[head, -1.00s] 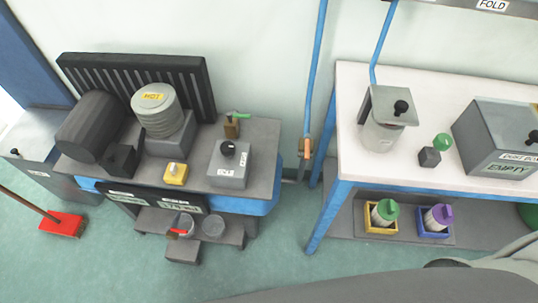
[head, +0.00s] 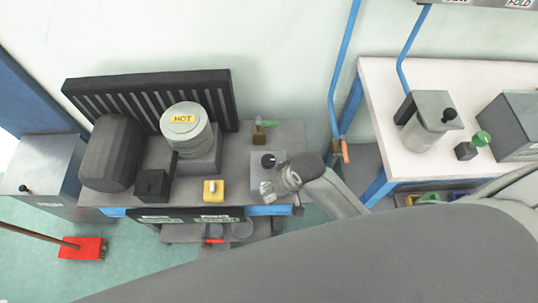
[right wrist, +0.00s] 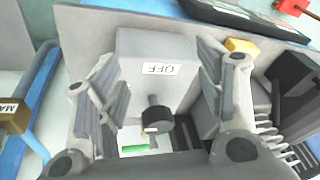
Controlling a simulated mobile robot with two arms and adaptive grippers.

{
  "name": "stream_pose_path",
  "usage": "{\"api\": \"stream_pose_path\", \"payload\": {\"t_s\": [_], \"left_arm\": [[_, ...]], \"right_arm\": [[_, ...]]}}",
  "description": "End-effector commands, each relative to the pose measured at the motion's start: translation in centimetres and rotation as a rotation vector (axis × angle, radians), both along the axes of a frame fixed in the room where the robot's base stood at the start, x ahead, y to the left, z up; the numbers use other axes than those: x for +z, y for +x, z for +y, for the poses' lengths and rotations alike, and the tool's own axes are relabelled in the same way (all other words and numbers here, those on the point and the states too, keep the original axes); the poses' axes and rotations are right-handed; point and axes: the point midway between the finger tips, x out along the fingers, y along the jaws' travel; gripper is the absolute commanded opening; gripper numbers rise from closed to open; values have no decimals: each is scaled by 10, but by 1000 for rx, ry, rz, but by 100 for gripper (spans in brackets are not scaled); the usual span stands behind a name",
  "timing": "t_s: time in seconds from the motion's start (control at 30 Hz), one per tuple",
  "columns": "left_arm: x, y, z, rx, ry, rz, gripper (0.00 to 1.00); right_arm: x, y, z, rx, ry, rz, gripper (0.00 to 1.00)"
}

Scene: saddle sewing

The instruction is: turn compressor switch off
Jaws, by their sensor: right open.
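A grey switch box (head: 256,172) with a black knob (head: 268,160) sits at the right end of the grey workbench. In the right wrist view the box (right wrist: 155,50) has a white label reading OFF, and its black knob (right wrist: 157,116) shows near the middle. My right gripper (head: 268,190) is over the box's front right part, hiding some of it. Its fingers (right wrist: 160,62) are spread, one on each side of the box in the wrist view. Nothing is held. Whether they touch the box cannot be told. My left gripper is not in view.
A yellow box with a white switch (head: 213,190) stands left of the grey box. A green-handled valve (head: 262,125) is behind it. Further left are a pot marked HOT (head: 184,118) and a dark cylinder (head: 110,153). A white table (head: 390,75) stands at right.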

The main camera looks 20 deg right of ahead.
Motion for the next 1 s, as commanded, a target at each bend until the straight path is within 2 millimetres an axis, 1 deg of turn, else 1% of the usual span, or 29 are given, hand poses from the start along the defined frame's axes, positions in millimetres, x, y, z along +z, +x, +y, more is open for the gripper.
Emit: {"api": "stream_pose_path", "payload": {"t_s": [0.03, 0.1, 0.2, 0.27, 0.4, 0.5, 0.63, 0.73, 0.83, 0.97, 1.0], "left_arm": [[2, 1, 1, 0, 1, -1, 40], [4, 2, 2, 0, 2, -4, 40], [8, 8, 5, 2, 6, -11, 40], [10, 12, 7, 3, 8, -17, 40], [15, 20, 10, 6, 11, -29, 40], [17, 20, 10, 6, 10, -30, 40], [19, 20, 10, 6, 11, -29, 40], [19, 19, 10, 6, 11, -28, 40], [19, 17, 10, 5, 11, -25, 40], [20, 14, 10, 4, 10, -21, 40], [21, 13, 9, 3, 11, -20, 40]], "right_arm": [[9, 13, 7, 6, 8, 3, 63], [19, 26, 16, 4, 21, 24, 63], [35, 44, 26, -1, 21, 62, 63], [46, 56, 28, -10, 10, 90, 63], [70, 78, 22, -53, -49, 158, 63], [85, 90, 12, -94, -98, 195, 63], [98, 100, 0, -140, -144, 224, 63], [102, 102, -4, -158, -163, 236, 63], [97, 103, -6, -166, -168, 241, 63], [78, 102, -6, -167, -168, 242, 63], [71, 102, -6, -167, -168, 243, 63]]}}
